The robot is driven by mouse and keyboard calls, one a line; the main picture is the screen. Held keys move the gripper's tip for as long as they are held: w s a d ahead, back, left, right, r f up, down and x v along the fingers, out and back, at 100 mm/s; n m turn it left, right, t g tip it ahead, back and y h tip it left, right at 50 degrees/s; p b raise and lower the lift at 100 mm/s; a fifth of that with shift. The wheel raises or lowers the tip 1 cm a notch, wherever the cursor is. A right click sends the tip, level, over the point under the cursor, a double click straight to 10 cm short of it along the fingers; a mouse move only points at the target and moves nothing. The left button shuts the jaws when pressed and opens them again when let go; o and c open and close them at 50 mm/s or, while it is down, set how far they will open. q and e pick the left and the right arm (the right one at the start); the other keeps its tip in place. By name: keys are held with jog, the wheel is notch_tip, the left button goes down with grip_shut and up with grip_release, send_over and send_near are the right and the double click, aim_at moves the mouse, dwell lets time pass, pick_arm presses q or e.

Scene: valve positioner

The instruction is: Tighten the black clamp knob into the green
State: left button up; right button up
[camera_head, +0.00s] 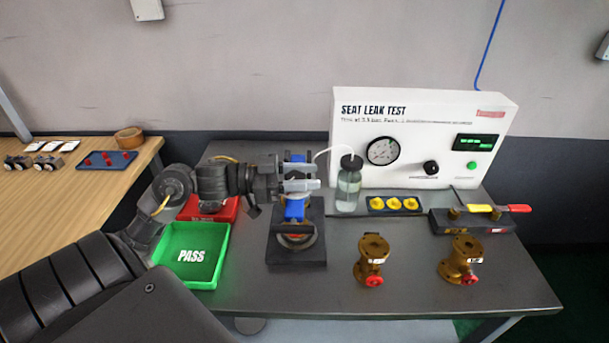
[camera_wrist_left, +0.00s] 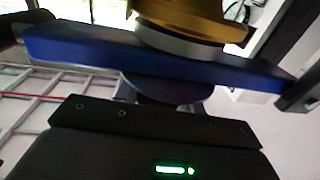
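The clamp fixture stands on a dark base (camera_head: 297,250) in the middle of the bench, with a blue bar (camera_head: 295,210) across it. My left gripper (camera_head: 303,178) reaches in from the left at the upper part of the fixture. Its two pale fingers point right and look apart; whether they grip anything is unclear. I cannot make out the black clamp knob or a green band; the gripper covers that part. In the left wrist view the blue bar (camera_wrist_left: 75,52) crosses close ahead, with a brass part (camera_wrist_left: 195,18) above it. My right gripper is not in view.
Behind stands a white seat leak test panel (camera_head: 410,120) with a gauge and a small black knob (camera_head: 431,167). A bottle (camera_head: 348,187) is close right of the gripper. Green (camera_head: 220,235) and red (camera_head: 222,211) trays lie left. Two brass valves (camera_head: 372,258) (camera_head: 462,258) stand right.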

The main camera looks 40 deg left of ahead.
pick_arm(q)
jog(key=c, duration=0.3)
jog(key=shift+c, duration=0.2)
